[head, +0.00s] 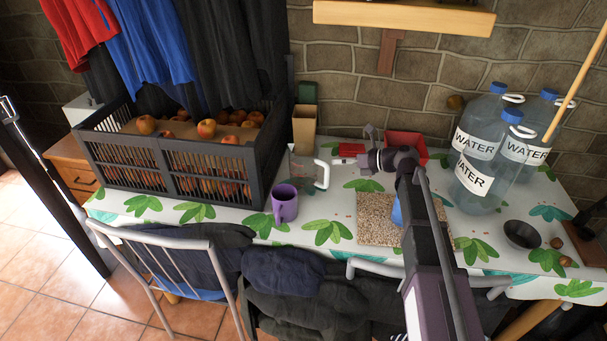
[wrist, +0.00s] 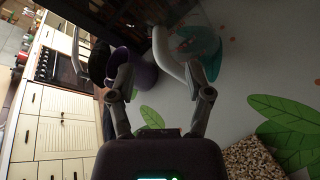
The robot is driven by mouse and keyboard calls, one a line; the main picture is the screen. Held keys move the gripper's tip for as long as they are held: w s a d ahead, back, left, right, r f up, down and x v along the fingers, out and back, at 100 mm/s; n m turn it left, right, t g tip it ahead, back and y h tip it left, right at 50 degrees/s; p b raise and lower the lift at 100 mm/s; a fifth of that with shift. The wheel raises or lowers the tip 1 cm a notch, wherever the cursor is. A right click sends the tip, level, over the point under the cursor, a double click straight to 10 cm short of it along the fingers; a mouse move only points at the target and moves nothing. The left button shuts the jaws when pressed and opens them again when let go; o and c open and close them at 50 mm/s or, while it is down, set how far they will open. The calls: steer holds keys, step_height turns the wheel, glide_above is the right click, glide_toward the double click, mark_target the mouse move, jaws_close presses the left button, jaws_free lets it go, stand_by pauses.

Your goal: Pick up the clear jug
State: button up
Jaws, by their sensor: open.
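The clear jug (head: 301,165) stands upright on the leaf-patterned table, its white handle (head: 323,174) facing right toward my gripper. In the wrist view the white handle (wrist: 168,55) shows just ahead of the fingertips, with the clear body (wrist: 203,38) seen partly behind it. My gripper (head: 364,161) is right of the jug, with a gap between them in the head view. In the wrist view my gripper (wrist: 160,86) is open, its two fingers apart and nothing held. I cannot tell whether the handle reaches between the fingers.
A purple mug (head: 285,204) stands in front of the jug; it also shows in the wrist view (wrist: 138,70). A black apple crate (head: 165,165) is to the left. A red box (head: 405,145) and large water bottles (head: 478,180) are to the right. A speckled mat (head: 376,228) lies in front.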

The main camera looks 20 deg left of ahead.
mark_target(324, 162)
steer(key=shift+a, duration=0.15)
steer(key=shift+b+x, duration=0.7)
steer(key=shift+x, duration=1.9)
steer(key=shift+r, duration=0.1)
jaws_close()
